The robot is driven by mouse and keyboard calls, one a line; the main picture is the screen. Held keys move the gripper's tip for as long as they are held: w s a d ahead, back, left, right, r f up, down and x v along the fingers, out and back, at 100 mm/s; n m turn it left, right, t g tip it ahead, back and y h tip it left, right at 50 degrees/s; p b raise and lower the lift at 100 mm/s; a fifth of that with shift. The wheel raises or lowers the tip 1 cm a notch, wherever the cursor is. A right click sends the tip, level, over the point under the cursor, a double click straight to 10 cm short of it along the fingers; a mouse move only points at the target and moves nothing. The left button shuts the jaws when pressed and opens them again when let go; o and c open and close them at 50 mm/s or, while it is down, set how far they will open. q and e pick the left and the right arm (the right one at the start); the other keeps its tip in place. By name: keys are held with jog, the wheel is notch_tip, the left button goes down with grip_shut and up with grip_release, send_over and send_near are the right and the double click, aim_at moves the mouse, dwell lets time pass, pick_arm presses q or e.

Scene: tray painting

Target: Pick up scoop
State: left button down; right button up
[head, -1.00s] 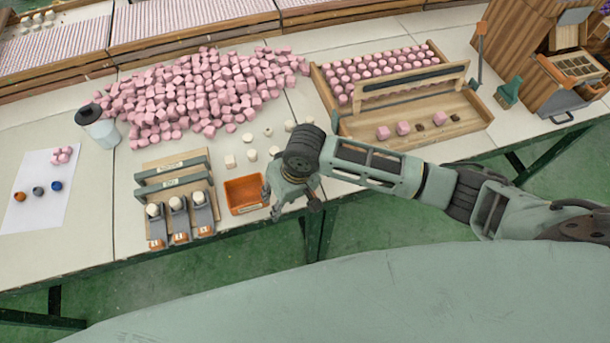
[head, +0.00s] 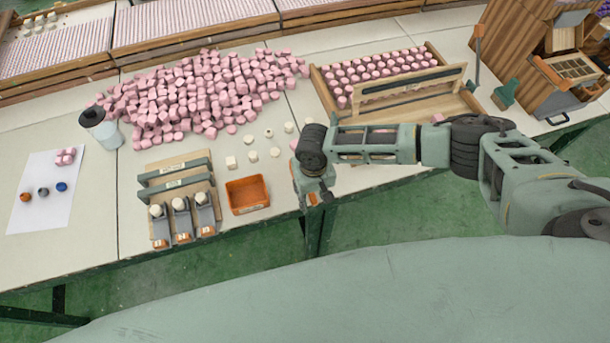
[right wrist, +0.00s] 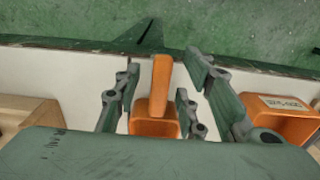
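The orange scoop (right wrist: 161,82) lies on the pale table near its front edge; its handle points toward the edge in the right wrist view. My right gripper (head: 314,200) is over the scoop, and small bits of orange show by its fingers in the head view. In the right wrist view the fingers of my right gripper (right wrist: 160,88) are apart, on both sides of the scoop, with gaps to the handle. The near part of the scoop is hidden by the gripper body. My left gripper is not in view.
An orange bin (head: 247,195) stands beside the scoop. Gray tools on a wooden board (head: 148,210) are farther left. A wooden tray (head: 469,113) with pink pieces is at right, partly behind my arm. A pink pile (head: 200,97) lies behind; green floor is in front.

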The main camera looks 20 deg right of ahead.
jog(key=shift+f, duration=0.25)
grip_shut()
jog(key=shift+r, duration=0.15)
dwell(0.4)
jog(key=shift+r, duration=0.25)
jog(key=r, duration=0.1)
jog(key=w+r+b, duration=0.1)
jog(key=r, duration=0.1)
jog(key=shift+a+r+b, duration=0.1)
jog(key=shift+r+b, duration=0.15)
jog(key=shift+b, duration=0.05)
jog(key=w+a+r+b, duration=0.3)
jog(key=w+r, duration=0.3)
jog(key=w, duration=0.4)
jog(key=shift+w+r+b, duration=0.2)
jog(key=shift+r+b, duration=0.2)
jog(key=shift+b, duration=0.1)
